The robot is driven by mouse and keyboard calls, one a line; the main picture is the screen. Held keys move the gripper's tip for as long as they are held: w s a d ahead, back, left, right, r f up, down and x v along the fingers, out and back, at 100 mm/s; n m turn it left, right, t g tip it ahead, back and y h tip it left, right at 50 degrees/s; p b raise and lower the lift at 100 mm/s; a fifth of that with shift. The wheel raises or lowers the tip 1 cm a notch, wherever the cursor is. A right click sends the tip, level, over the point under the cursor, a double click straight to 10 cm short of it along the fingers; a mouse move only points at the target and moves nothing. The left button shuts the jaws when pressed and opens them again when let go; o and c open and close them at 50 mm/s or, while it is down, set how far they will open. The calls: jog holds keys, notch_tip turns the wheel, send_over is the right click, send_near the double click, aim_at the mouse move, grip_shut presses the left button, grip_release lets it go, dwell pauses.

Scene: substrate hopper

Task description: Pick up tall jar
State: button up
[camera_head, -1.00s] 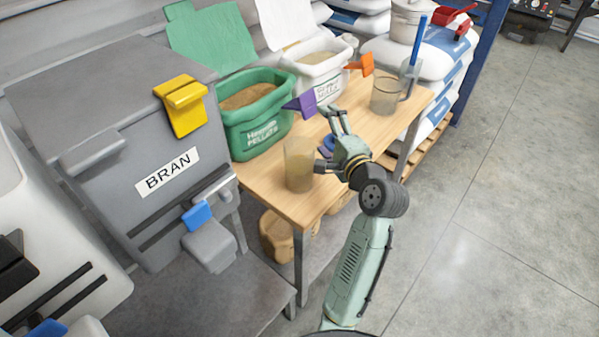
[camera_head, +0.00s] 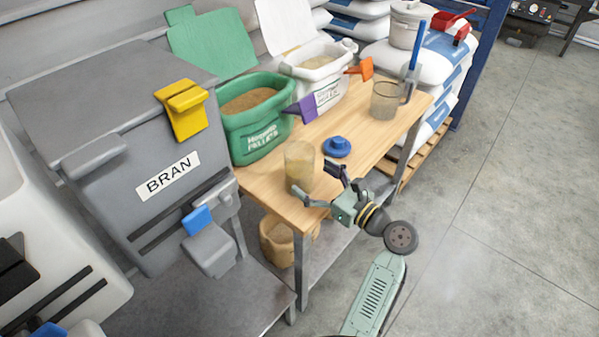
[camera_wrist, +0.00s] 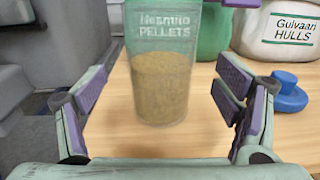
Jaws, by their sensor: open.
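The tall jar (camera_head: 300,167) is a clear cylinder, partly filled with tan grain, upright near the front left edge of the wooden table. It also shows in the wrist view (camera_wrist: 162,75), centred between my fingers but beyond them. My gripper (camera_head: 319,184) is open and empty, in front of the jar at its lower right, with one finger on each side in the wrist view (camera_wrist: 160,110). Whether a finger touches the jar is hard to tell; it appears apart.
A blue lid (camera_head: 337,147) lies right of the jar. Green (camera_head: 258,125) and white (camera_head: 318,75) tubs stand behind, with purple (camera_head: 303,109) and orange (camera_head: 361,69) scoops. A measuring jug (camera_head: 386,100) is at the far right. The grey BRAN bin (camera_head: 120,150) is left. Floor at right is clear.

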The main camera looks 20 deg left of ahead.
jog(key=p+x, duration=0.1)
jog(key=x, duration=0.4)
jog(key=shift+w, duration=0.15)
jog(key=c, duration=1.5)
